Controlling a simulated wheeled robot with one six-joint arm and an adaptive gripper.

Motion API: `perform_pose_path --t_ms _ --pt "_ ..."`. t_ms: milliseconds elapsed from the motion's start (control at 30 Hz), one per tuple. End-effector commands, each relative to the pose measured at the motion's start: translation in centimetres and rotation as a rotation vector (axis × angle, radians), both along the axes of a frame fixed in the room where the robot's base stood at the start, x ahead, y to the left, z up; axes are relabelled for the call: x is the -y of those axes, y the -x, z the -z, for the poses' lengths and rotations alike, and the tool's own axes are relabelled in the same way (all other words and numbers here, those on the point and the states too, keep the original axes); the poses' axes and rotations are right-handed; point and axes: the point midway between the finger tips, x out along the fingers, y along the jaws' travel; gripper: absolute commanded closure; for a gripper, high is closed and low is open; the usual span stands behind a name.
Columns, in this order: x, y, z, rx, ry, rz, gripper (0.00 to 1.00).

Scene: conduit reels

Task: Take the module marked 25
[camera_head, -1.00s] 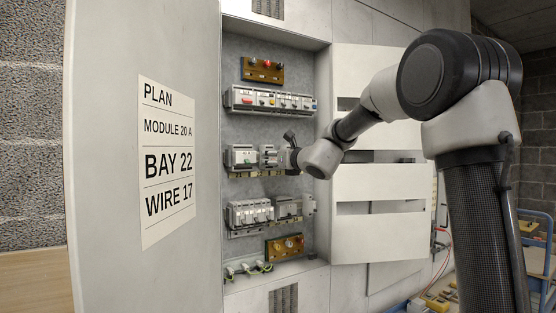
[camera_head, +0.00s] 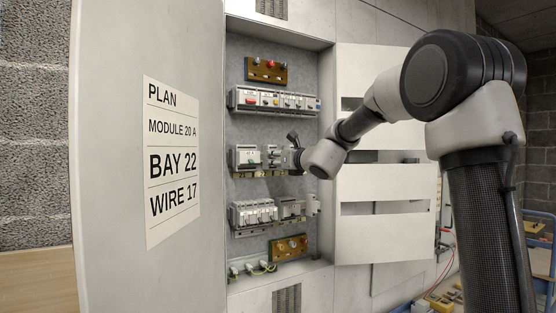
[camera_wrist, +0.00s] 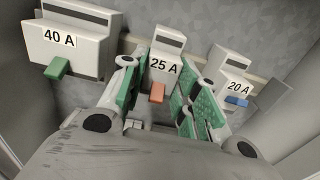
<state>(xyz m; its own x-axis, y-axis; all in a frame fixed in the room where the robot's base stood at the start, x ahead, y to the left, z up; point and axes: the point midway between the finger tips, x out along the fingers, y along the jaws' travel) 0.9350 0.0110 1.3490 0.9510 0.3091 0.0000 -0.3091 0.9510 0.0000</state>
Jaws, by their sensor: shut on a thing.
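The module marked 25 A (camera_wrist: 163,62) is pale grey with an orange lever. It sits in the middle of the wrist view, between the green pads of my gripper (camera_wrist: 158,88). My gripper is shut on it, and the module is upright in line with its neighbours. The module marked 40 A (camera_wrist: 72,42), with a green lever, is on the left. The module marked 20 A (camera_wrist: 228,78), with a blue lever, is on the right, close beside the right finger. In the head view my gripper (camera_head: 290,158) is at the cabinet's middle row, and the 40 A module (camera_head: 247,157) shows there.
A breaker row (camera_head: 275,101) is above and another row (camera_head: 252,213) below. The open panel with slots (camera_head: 385,185) stands right of the bay, near my arm. A door with a plan sheet (camera_head: 171,160) is on the left; it reads module 20 A.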

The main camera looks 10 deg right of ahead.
Motion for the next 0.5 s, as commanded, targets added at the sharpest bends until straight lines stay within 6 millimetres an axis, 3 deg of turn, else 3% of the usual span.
perform_pose_path --t_ms 500 --pt "0.36 1.01 -0.01 0.000 0.000 0.000 1.00"
